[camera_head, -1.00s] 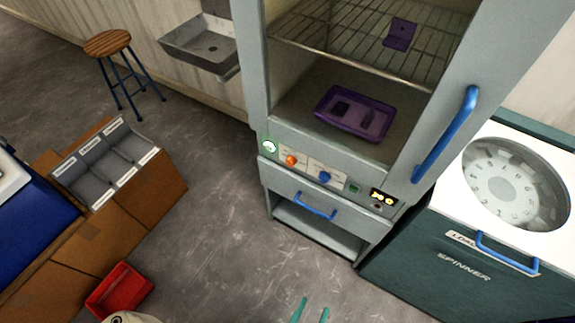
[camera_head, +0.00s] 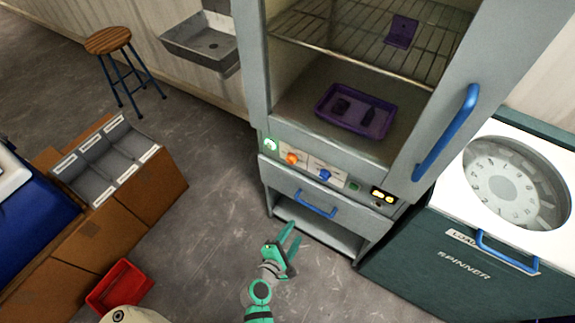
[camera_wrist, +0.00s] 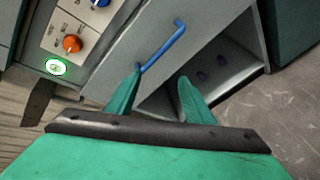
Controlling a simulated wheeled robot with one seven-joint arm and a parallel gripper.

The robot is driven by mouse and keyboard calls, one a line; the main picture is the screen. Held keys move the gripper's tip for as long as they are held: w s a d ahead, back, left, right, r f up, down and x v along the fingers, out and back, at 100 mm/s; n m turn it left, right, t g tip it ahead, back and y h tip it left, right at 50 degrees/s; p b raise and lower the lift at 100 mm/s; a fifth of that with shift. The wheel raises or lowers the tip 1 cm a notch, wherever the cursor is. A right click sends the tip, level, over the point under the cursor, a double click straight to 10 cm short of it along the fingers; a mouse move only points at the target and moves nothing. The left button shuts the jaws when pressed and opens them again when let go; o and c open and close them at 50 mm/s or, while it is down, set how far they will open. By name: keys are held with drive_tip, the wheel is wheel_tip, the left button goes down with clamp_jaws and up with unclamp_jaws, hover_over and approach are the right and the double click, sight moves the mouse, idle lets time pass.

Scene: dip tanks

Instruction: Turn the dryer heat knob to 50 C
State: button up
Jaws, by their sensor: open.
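The dryer (camera_head: 255,60) is a tall grey cabinet with its control panel below the chamber. The panel has an orange knob (camera_head: 291,158) on the left and a blue knob (camera_head: 325,175) to its right; which one sets the heat is too small to read. In the wrist view the orange knob (camera_wrist: 72,43) is at upper left, with part of the blue knob (camera_wrist: 100,3) above it. My gripper (camera_head: 291,232) is open and empty, in front of the dryer's lower part. In the wrist view its fingers (camera_wrist: 160,85) appear below the blue drawer handle (camera_wrist: 163,45).
A purple tray (camera_head: 322,106) is inside the dryer. The spinner (camera_head: 465,265) stands right. A red bin (camera_head: 120,287) lies left; floor between is clear.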

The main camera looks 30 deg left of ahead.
drive_tip(key=w+a+r+n+t, duration=0.2)
drive_tip(key=w+a+r+n, duration=0.1)
drive_tip(key=w+a, duration=0.25)
drive_tip(key=n+t+h, duration=0.2)
drive_tip(key=n+t, duration=0.1)
drive_tip(key=n, duration=0.1)
approach(289, 162)
drive_tip(key=w, duration=0.5)
drive_tip(key=w+d, duration=0.1)
drive_tip(key=w, duration=0.2)
drive_tip(key=shift+w, duration=0.2)
drive_tip(key=shift+a, duration=0.1)
drive_tip(key=shift+s, duration=0.1)
drive_tip(key=shift+c, duration=0.3)
drive_tip(key=c, duration=1)
